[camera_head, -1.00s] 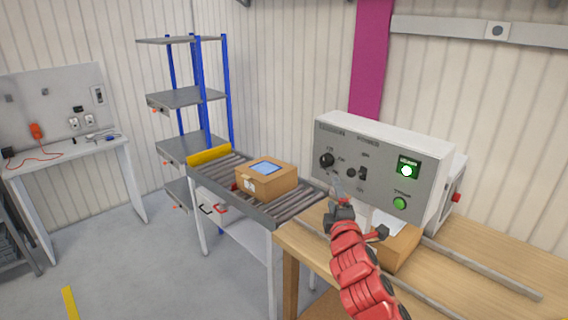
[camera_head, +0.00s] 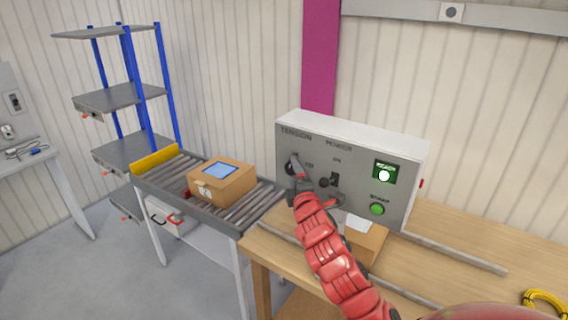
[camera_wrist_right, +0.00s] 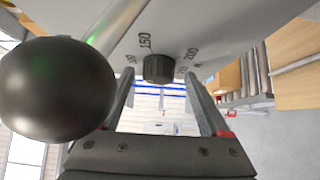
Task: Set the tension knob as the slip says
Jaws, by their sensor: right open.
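The tension knob (camera_head: 291,166) is at the upper left of the grey control panel (camera_head: 408,196), partly hidden by my right gripper. In the right wrist view the dark ribbed knob (camera_wrist_right: 158,68) sits between the tips of my open right gripper (camera_wrist_right: 163,82), with a visible gap to each finger. Scale marks 150 and 200 show around it; its pointer cannot be made out. In the head view the right gripper (camera_head: 299,178) is right at the panel face. A white paper (camera_head: 358,224), possibly the slip, lies on a cardboard box; its writing is unreadable. My left gripper is out of view.
A power switch (camera_head: 334,180), a lit green display (camera_head: 384,171) and a green button (camera_head: 377,209) are right of the knob. A dark ball (camera_wrist_right: 57,90) looms close beside the right gripper. A carton (camera_head: 222,183) sits on the roller conveyor. Yellow cable (camera_head: 545,302) lies on the bench.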

